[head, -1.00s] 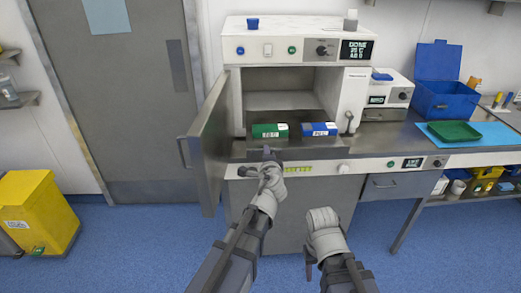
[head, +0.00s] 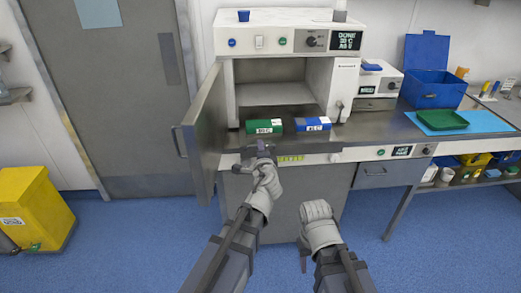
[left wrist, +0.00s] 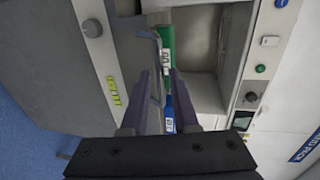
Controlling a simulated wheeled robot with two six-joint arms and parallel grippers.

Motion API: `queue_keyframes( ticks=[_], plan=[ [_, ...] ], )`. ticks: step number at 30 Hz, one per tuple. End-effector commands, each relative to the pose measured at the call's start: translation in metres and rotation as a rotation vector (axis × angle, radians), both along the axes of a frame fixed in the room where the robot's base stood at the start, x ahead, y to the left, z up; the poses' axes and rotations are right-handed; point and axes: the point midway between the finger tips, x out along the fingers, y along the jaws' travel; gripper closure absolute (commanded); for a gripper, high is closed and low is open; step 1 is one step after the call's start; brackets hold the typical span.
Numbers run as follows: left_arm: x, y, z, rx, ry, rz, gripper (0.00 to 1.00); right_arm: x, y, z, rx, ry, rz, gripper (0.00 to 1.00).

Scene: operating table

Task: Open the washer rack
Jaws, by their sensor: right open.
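The washer (head: 286,38) stands on the counter with its door (head: 203,130) swung open to the left. A green box (head: 263,126) and a blue box (head: 312,124) sit side by side at the mouth of its chamber; the rack under them is hard to make out in the head view. My left gripper (head: 261,150) is in front of the green box at the counter's front edge. In the left wrist view its fingers (left wrist: 156,95) are apart, with a thin grey bar handle (left wrist: 157,55) between them. My right gripper (head: 303,260) is open, low before the cabinet, and empty.
A small white device (head: 376,84), a blue bin (head: 432,85) and a green tray (head: 444,119) on a blue mat stand on the counter to the right. A yellow bin (head: 30,205) stands on the floor at left. The floor around me is free.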

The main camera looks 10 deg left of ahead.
Motion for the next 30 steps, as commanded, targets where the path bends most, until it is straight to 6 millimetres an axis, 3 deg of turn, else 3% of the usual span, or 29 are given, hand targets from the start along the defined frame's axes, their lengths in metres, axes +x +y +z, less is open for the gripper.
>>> queue_keyframes(
  ticks=[3,17,26,28,30],
  plan=[
    [0.000,0.000,0.000,0.000,0.000,0.000,0.58,0.000,0.000,0.000,0.000,0.000,0.000,0.50],
    [0.000,0.000,0.008,0.000,0.000,0.000,0.58,0.000,0.000,0.008,0.000,0.000,0.000,0.50],
    [0.000,0.000,0.044,0.002,0.000,-0.001,0.58,0.000,0.000,0.044,0.000,0.000,0.000,0.50],
    [0.000,0.000,0.055,0.002,-0.002,-0.002,0.44,0.000,0.000,0.055,0.000,0.000,0.000,0.50],
    [0.000,-0.001,0.068,0.005,-0.004,-0.005,0.44,0.000,0.000,0.067,0.000,0.000,0.000,0.50]
  ],
)
